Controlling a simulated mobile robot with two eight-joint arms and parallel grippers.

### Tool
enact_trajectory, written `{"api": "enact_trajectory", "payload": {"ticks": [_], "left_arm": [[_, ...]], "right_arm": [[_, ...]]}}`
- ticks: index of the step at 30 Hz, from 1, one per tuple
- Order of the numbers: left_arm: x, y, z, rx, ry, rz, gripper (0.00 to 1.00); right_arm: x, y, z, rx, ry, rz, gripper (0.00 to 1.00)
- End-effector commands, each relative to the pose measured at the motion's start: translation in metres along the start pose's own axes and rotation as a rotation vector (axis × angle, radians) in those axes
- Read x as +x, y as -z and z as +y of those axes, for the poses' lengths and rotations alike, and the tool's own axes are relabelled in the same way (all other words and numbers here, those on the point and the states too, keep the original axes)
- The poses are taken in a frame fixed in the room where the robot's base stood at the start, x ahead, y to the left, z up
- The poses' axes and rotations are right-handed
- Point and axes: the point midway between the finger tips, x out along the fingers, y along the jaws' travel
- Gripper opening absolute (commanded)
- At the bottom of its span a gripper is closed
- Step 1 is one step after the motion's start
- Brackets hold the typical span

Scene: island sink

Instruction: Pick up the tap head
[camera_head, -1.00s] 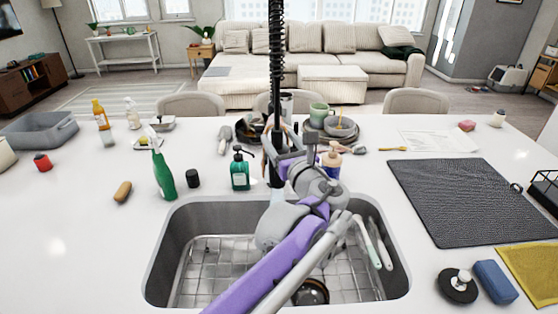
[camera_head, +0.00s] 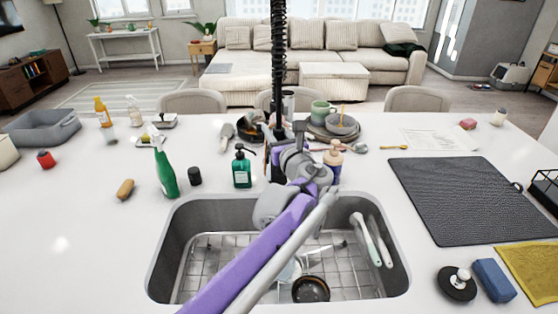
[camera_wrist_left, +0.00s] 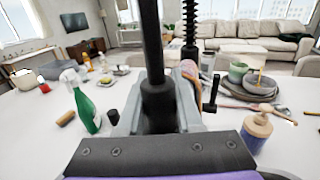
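The tap is black, with a coiled spring hose (camera_head: 277,70) rising at the centre of the head view behind the sink. In the left wrist view the black tap head (camera_wrist_left: 157,95) stands upright between the grey fingers of my left gripper (camera_wrist_left: 160,112). In the head view my left gripper (camera_head: 284,145) is at the tap, over the back edge of the sink, and partly covers the tap head. I cannot tell whether the fingers press on it. My right gripper is not in view.
The sink (camera_head: 172,245) holds a dark round item (camera_head: 311,289) and brushes (camera_head: 363,235). A green soap pump (camera_head: 241,168) stands left of the tap, a tan-topped pump bottle (camera_head: 333,160) right. Stacked dishes (camera_head: 330,130) are behind. A dark mat (camera_head: 460,200) lies right.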

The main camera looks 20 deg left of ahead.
Motion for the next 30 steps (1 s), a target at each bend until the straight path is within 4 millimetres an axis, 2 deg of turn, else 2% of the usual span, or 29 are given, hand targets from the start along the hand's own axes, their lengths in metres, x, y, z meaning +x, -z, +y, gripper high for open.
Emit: {"api": "enact_trajectory", "payload": {"ticks": [1, 4, 5, 30], "left_arm": [[0.0000, 0.0000, 0.0000, 0.000, 0.000, 0.000, 0.19], [-0.0001, 0.0000, 0.0000, 0.000, 0.000, 0.000, 0.01], [-0.0001, 0.0000, 0.0000, 0.000, 0.000, 0.000, 0.00], [-0.0002, 0.0001, 0.0001, -0.001, 0.000, 0.000, 0.00]], "right_arm": [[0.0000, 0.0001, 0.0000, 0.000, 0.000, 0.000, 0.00], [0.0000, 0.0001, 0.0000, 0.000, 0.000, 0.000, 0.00], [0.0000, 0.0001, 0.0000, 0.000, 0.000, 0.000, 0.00], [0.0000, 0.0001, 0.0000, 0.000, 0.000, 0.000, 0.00]]}}
